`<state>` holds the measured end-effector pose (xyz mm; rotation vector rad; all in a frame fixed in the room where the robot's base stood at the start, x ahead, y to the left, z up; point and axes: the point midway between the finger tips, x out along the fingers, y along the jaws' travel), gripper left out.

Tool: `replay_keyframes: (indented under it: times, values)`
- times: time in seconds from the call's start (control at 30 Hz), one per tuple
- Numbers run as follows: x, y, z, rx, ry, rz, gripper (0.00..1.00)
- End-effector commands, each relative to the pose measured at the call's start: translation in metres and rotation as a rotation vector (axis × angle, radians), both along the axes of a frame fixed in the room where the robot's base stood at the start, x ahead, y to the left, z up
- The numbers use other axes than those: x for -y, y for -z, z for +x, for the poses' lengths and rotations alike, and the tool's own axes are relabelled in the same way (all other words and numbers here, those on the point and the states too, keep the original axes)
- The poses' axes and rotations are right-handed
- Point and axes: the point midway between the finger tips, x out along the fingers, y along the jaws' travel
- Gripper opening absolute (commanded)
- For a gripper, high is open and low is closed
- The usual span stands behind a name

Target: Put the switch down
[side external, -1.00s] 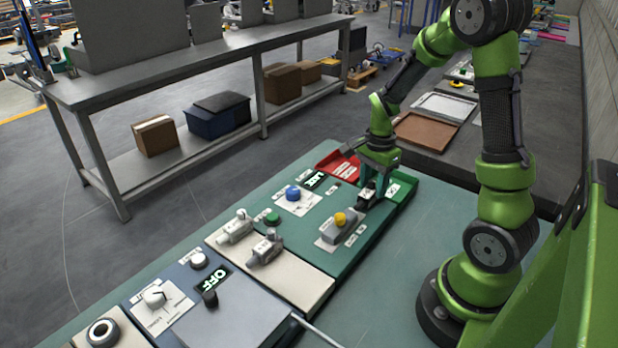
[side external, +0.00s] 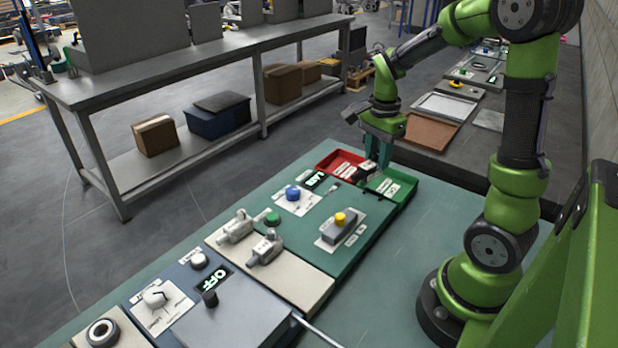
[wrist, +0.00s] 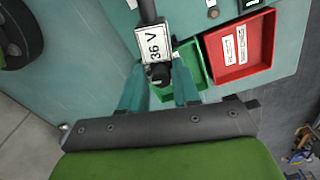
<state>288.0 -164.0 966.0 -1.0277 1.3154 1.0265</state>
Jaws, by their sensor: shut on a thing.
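My gripper (side external: 377,160) is shut on the switch (side external: 364,173), a small dark part held near the two trays at the far end of the green panel. In the wrist view, the switch (wrist: 156,44) carries a white "36 V" label and a black knob between the teal fingers of my gripper (wrist: 159,82). The green tray (wrist: 192,60) lies partly behind the switch and fingers. It also shows in the side view (side external: 402,197). The red tray (side external: 333,158) is beside it and shows in the wrist view (wrist: 258,62). The switch's exact height above them is unclear.
The green panel bears a blue knob (side external: 292,193), a yellow button on a grey box (side external: 340,219) and a small lit display (side external: 316,180). Grey connectors (side external: 266,247) stand on the cream panel. Bare table lies right of the panels.

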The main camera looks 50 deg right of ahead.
Motion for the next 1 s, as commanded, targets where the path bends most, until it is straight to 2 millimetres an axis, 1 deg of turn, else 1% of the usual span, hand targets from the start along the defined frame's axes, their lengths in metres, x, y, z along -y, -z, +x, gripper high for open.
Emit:
replay_keyframes:
  times: [0.03,0.1,0.17,0.27,0.37,0.5,0.63,0.7,0.8,0.9,1.0]
  values:
    - [0.000,-0.007,0.001,0.004,0.000,-0.001,0.00]
    - [0.001,-0.010,-0.001,0.001,0.004,0.000,0.00]
    - [0.006,-0.009,0.001,-0.001,0.014,-0.001,0.00]
    - [0.019,-0.005,0.010,-0.003,0.070,-0.001,0.00]
    - [0.037,0.003,0.027,-0.006,0.231,-0.003,0.00]
    - [0.065,0.011,0.057,-0.003,0.578,-0.005,0.00]
    - [0.084,0.015,0.080,-0.002,0.893,-0.004,0.00]
    - [0.090,0.014,0.091,0.000,1.033,-0.003,0.00]
    - [0.093,0.009,0.101,0.001,1.184,-0.002,0.00]
    - [0.093,0.004,0.105,0.000,1.276,-0.002,0.00]
    - [0.091,0.009,0.104,-0.002,1.322,-0.001,0.00]
